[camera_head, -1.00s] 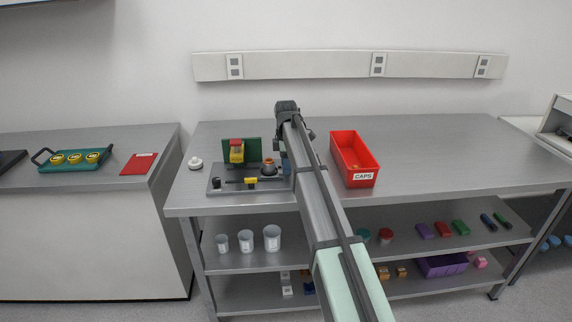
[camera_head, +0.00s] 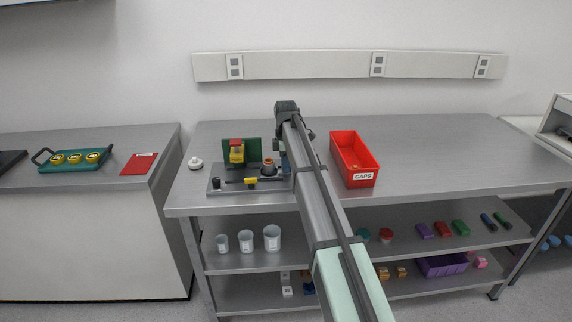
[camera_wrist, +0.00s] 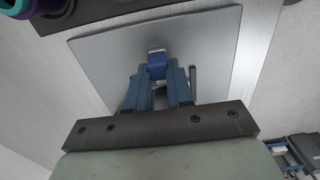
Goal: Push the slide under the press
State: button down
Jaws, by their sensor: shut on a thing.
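The press (camera_head: 237,152) stands at the left of the grey bench, with a red and yellow head before a green upright plate. Its grey base plate (camera_head: 227,190) carries a cup-like part with an orange top (camera_head: 269,167), right of the press head. This part seems to sit on the slide, but the slide itself is not clear. In the wrist view my gripper (camera_wrist: 158,74) has its blue fingers closed on a small blue block (camera_wrist: 157,66) over a grey plate (camera_wrist: 205,45). I cannot tell whether this block is the slide's handle. In the head view my arm hides the fingertips.
A red CAPS bin (camera_head: 369,180) stands right of my arm. A yellow block (camera_head: 250,181) and a black knob (camera_head: 216,183) are on the base plate's front. A white round piece (camera_head: 195,163) lies to the left. The bench's right side is clear.

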aim_at(265, 160)
jog(key=a, duration=0.7)
jog(key=shift+a, duration=0.25)
jog(key=c, duration=1)
grip_release()
jog(key=shift+r, duration=0.1)
notch_tip(265, 160, up, 14)
jog(key=shift+f, duration=0.25)
